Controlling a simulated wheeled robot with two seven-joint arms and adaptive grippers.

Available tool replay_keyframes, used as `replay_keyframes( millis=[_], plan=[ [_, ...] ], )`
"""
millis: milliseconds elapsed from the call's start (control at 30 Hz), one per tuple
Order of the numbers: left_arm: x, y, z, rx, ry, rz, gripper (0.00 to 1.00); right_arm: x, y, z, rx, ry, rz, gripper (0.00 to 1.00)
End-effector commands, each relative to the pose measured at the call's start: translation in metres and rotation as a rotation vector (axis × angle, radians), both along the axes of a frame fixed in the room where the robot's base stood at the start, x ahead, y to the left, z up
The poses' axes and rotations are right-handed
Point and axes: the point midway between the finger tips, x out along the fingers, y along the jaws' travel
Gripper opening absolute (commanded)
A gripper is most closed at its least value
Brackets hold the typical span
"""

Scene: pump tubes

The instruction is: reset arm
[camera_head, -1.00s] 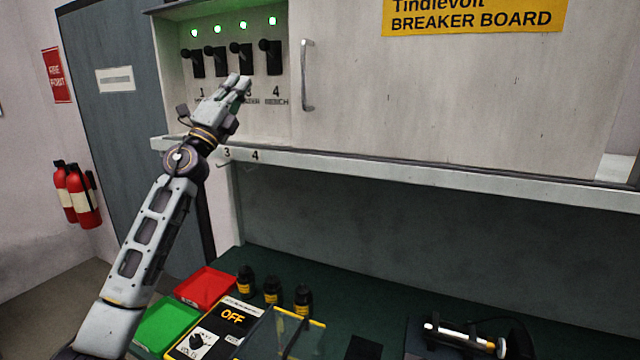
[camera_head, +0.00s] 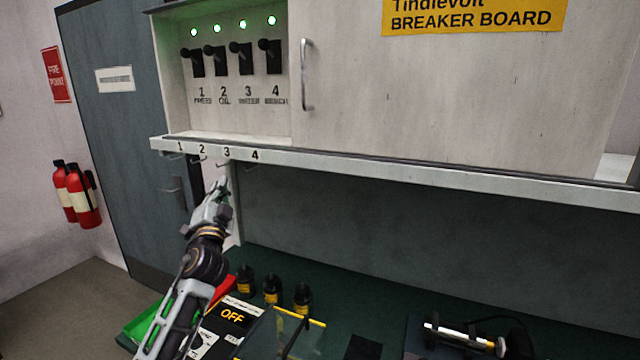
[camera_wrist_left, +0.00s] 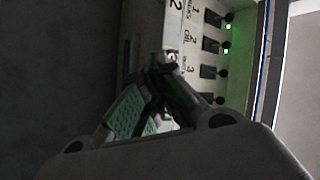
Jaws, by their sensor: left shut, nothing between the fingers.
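My left gripper (camera_head: 222,187) is shut and empty. My right gripper is not in view.
Below stands a green bench with a red tray (camera_head: 222,290), a green tray (camera_head: 136,329), a box reading OFF (camera_head: 232,317) and several black bottles (camera_head: 272,290). A cylindrical tool (camera_head: 460,336) lies at right. A cabinet door with a handle (camera_head: 307,75) is right of the switches. Fire extinguishers (camera_head: 78,195) hang at left.

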Motion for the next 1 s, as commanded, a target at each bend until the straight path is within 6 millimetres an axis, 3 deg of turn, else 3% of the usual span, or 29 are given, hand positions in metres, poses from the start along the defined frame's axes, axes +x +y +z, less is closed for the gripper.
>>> replay_keyframes(
  millis=[100,567,1000],
  plan=[
    [-0.009,0.006,-0.039,-0.081,0.083,0.012,0.00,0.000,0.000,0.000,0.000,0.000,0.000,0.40],
    [-0.065,0.019,-0.182,-0.365,0.425,0.072,0.00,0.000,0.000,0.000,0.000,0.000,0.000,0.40],
    [-0.155,0.012,-0.305,-0.594,0.789,0.133,0.00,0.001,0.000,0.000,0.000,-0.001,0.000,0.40]
  ],
)
